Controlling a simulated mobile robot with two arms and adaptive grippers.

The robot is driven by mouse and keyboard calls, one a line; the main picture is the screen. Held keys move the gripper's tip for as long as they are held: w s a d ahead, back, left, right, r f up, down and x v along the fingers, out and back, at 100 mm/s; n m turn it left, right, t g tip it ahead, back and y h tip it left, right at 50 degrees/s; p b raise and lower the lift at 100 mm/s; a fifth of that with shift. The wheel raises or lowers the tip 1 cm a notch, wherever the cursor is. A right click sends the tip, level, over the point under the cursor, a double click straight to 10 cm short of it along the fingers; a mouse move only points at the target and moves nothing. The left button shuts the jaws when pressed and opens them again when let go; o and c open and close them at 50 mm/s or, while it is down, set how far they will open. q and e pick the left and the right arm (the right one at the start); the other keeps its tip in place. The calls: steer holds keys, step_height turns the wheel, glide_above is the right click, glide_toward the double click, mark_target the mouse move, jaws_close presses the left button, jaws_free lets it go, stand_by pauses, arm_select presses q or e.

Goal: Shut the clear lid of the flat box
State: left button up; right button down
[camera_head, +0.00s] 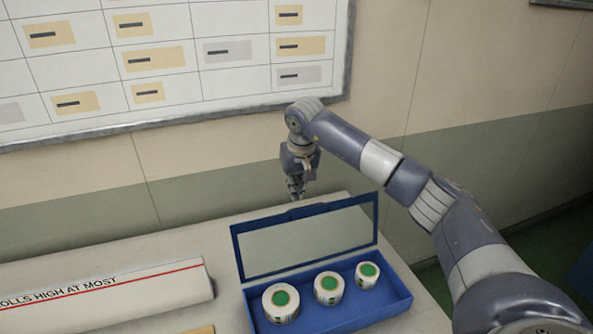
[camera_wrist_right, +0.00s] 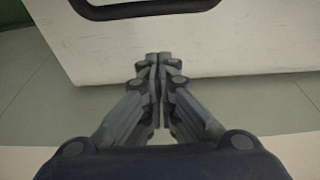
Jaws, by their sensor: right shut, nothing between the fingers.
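The flat blue box (camera_head: 352,314) stands on the table with its clear lid (camera_head: 306,238) raised, standing open along the back edge. The lid has a blue frame around a clear panel. Three white rolls with green tops sit inside the box: a left roll (camera_head: 281,302), a middle roll (camera_head: 328,288) and a right roll (camera_head: 367,275). My right gripper (camera_head: 297,194) points down behind the raised lid, near the table's back edge. Its fingers are shut and empty, also in the right wrist view (camera_wrist_right: 158,62). Whether it touches the lid cannot be told. My left gripper is not in view.
A white block with a red line and lettering (camera_head: 110,300) lies left of the box on the pale table (camera_head: 226,318). A wall board with tan and grey labels (camera_head: 180,60) hangs behind. A dark-edged part shows at the top of the right wrist view (camera_wrist_right: 140,8).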

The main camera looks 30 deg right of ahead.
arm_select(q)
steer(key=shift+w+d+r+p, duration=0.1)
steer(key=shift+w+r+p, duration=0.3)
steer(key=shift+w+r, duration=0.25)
arm_select(e)
steer(key=s, duration=0.2)
steer(key=s+r, duration=0.1)
steer(key=shift+s+a, duration=0.3)
steer(key=shift+a, duration=0.1)
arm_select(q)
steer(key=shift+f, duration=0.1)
arm_select(e)
steer(key=shift+f, duration=0.1)
